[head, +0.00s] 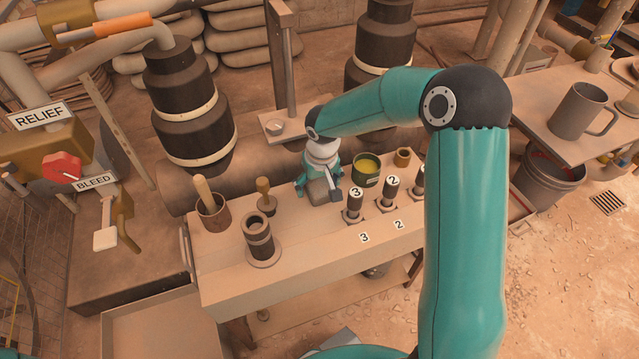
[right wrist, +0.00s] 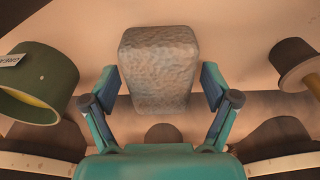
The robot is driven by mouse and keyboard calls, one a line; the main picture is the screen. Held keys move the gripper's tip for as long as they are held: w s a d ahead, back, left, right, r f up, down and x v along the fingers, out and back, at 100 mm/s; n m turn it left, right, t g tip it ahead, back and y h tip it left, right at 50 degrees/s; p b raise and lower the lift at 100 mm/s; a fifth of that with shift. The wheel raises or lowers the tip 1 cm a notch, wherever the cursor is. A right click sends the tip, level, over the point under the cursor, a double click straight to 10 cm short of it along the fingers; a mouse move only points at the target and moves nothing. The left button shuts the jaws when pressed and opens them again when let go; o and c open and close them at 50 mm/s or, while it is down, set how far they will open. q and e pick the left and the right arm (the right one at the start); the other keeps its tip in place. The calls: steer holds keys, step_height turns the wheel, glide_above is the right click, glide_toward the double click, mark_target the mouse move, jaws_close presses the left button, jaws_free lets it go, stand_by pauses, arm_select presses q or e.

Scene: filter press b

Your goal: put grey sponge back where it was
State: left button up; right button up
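The grey sponge (head: 319,192) is a rough block over the back middle part of the bench (head: 300,268). My right gripper (head: 325,188) reaches down to it from behind. The sponge sticks out past the fingertips. I cannot tell whether its underside touches the bench top. My left gripper is out of view.
A green pot (head: 366,170) stands right of the sponge, with numbered dark plugs (head: 353,205) in front. A wooden-handled stamp (head: 264,193), a dark cylinder (head: 259,240) and a cup (head: 213,214) stand to the left. The bench's front strip is clear.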

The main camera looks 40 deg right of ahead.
mark_target(321, 188)
steer(key=shift+r, duration=0.1)
steer(key=shift+r, duration=0.25)
step_height(321, 188, up, 11)
steer(key=s+p, duration=0.1)
steer(key=p, duration=0.3)
steer(key=shift+s+a+r, duration=0.2)
steer(key=shift+s, duration=0.2)
